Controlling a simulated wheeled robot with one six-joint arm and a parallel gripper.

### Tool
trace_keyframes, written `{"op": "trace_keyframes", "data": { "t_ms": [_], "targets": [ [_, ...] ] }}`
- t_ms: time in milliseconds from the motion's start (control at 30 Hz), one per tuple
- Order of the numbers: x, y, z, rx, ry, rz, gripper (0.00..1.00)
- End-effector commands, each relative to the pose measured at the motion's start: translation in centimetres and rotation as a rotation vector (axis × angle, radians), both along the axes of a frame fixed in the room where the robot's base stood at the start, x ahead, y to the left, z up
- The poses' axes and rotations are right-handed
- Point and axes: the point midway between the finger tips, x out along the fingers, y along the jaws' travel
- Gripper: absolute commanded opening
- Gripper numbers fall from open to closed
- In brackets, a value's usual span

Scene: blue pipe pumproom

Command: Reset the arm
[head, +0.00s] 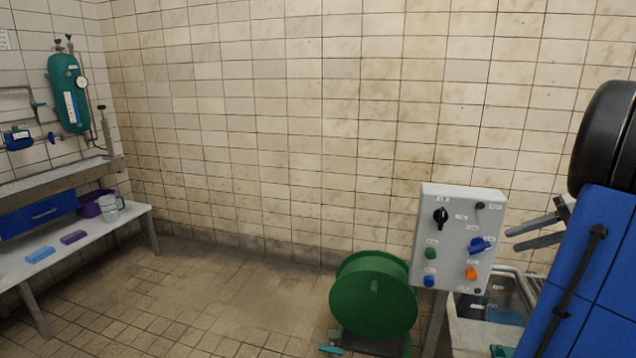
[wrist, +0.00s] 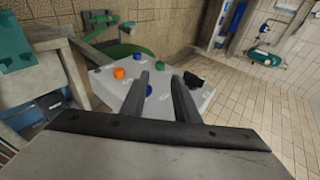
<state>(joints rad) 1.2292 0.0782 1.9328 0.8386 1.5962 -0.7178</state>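My gripper (head: 512,240) is at the right of the head view, its two fingers pointing left toward the right edge of the grey control panel (head: 456,217). In the wrist view my gripper (wrist: 160,76) has its fingers apart with nothing held between them. The panel (wrist: 118,98) lies beyond the fingertips there. It carries a black knob (head: 440,215), a blue knob (head: 481,244), an orange button (head: 471,273) and a green button (head: 431,253). Whether the fingers touch the panel is hard to tell; they appear apart from it.
A green hose reel (head: 373,296) stands left of the panel. A grey sink (head: 468,337) is below the panel at the right. A white bench (head: 100,228) with sponges and a purple bowl (head: 92,204) is at the far left. The floor between bench and reel is clear.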

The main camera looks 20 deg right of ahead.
Motion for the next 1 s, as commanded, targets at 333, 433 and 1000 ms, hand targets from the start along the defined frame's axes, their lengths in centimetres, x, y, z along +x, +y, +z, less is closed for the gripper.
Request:
{"op": "trace_keyframes", "data": {
  "t_ms": [333, 433, 1000],
  "targets": [
    [2.3, 13.1, -1.0, -0.14, 0.176, 0.14, 0.28],
    [2.1, 16.3, -1.4, -0.19, 0.216, 0.175, 0.28],
    [-2.9, 30.5, -4.4, -0.525, 0.307, 0.331, 0.28]
  ]
}}
